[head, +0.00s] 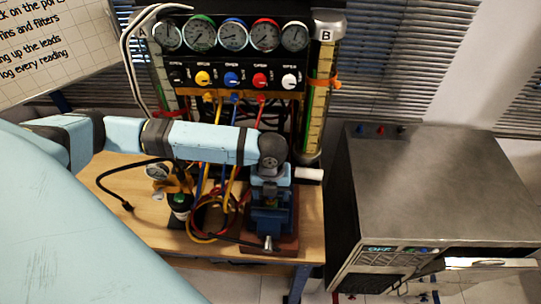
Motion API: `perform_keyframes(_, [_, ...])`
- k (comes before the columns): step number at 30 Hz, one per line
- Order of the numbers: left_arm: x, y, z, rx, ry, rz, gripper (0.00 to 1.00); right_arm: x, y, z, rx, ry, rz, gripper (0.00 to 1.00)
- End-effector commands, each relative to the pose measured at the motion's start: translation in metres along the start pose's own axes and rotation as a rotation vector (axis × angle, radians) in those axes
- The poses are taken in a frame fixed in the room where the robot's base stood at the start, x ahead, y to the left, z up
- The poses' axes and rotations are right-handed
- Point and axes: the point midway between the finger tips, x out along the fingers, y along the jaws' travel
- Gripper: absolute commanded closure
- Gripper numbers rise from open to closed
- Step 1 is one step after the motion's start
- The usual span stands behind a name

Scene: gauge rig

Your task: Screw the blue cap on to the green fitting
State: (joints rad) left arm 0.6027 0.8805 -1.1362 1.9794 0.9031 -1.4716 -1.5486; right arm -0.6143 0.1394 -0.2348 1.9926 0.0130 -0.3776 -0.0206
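My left gripper (270,190) points down over a blue vise (272,222) on the wooden bench. The wrist and gripper body hide most of what is between the fingers, so I cannot tell whether they are open or shut. A small yellow-green spot, perhaps the green fitting (270,203), shows just under the gripper at the top of the vise. I cannot make out the blue cap; it may be hidden by the gripper. My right gripper is not in view.
A gauge panel (232,55) with coloured knobs stands behind the bench (120,180). A grey metal cabinet (430,185) stands to the right.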

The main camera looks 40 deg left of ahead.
Motion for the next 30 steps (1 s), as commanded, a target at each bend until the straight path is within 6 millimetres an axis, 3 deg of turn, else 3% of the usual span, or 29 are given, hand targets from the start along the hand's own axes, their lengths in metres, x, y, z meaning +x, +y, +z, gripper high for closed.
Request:
perform_keyframes(6, [0.0,0.0,0.0,0.0,0.0,0.0,0.32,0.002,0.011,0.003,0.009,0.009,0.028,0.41])
perform_keyframes(10, [-0.03,-0.001,0.001,0.001,-0.004,-0.004,0.32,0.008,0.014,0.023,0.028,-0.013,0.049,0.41])
perform_keyframes(21, [-0.113,0.0,0.0,0.002,-0.003,-0.003,0.32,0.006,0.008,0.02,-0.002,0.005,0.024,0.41])
perform_keyframes(30, [-0.138,0.0,0.0,0.0,0.0,0.0,0.32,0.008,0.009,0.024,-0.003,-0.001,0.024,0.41])
